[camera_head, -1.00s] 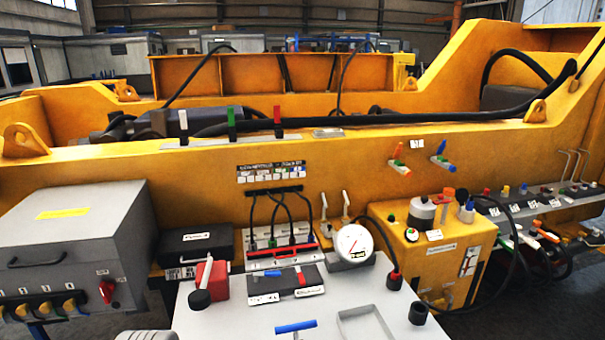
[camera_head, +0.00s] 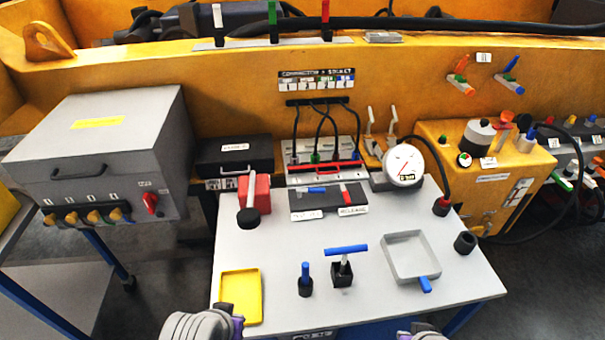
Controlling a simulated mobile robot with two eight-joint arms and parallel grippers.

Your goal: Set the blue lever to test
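A blue lever (camera_head: 512,68) sits on the yellow beam at the upper right. Its handle tilts up and to the right, and its lower end is blue and green. An orange lever (camera_head: 461,84) is beside it on the left, and a small white label (camera_head: 484,57) is above, between the two. The label is too small to read. A grey and purple part of my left gripper (camera_head: 205,325) shows at the bottom edge, left of centre. A small part of my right gripper (camera_head: 420,332) shows at the bottom edge, right of centre. Both are far from the lever; their fingertips cannot be made out.
A white table (camera_head: 385,310) lies in front, with a yellow tray (camera_head: 240,296), a blue T-handle (camera_head: 346,250), a grey open tray (camera_head: 411,257) and a round gauge (camera_head: 403,166). A yellow box (camera_head: 487,195) with knobs stands below the levers. A grey cabinet (camera_head: 100,150) is at left.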

